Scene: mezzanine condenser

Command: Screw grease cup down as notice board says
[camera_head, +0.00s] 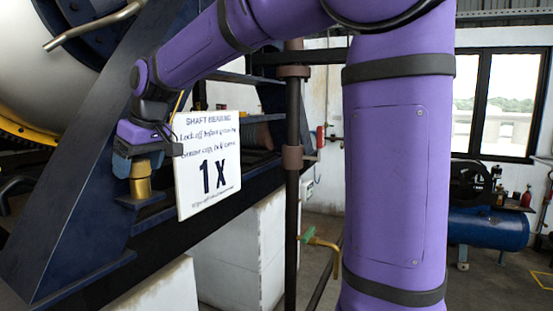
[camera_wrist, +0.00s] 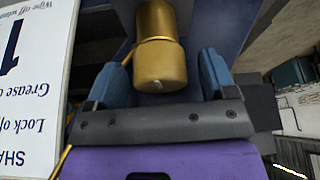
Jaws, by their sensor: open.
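The brass grease cup (camera_head: 141,187) stands upright on a dark blue ledge of the machine frame. In the wrist view, the grease cup (camera_wrist: 158,62) shows as a gold cylinder with a wider lower part and a small pale mark. My gripper (camera_head: 137,166) is at the cup from above. In the wrist view my gripper (camera_wrist: 158,80) is open, with one blue finger on each side of the cup and gaps between. The white notice board (camera_head: 208,165) is right of the cup and reads "SHAFT BEARING" and a large "1 x". It is upside down in the wrist view (camera_wrist: 30,90).
The sloping dark blue frame (camera_head: 80,160) rises left of the cup. The notice board is close beside my gripper. A dark vertical pipe (camera_head: 292,210) with a green-handled tap (camera_head: 318,241) stands right. A blue compressor tank (camera_head: 488,229) is farther back.

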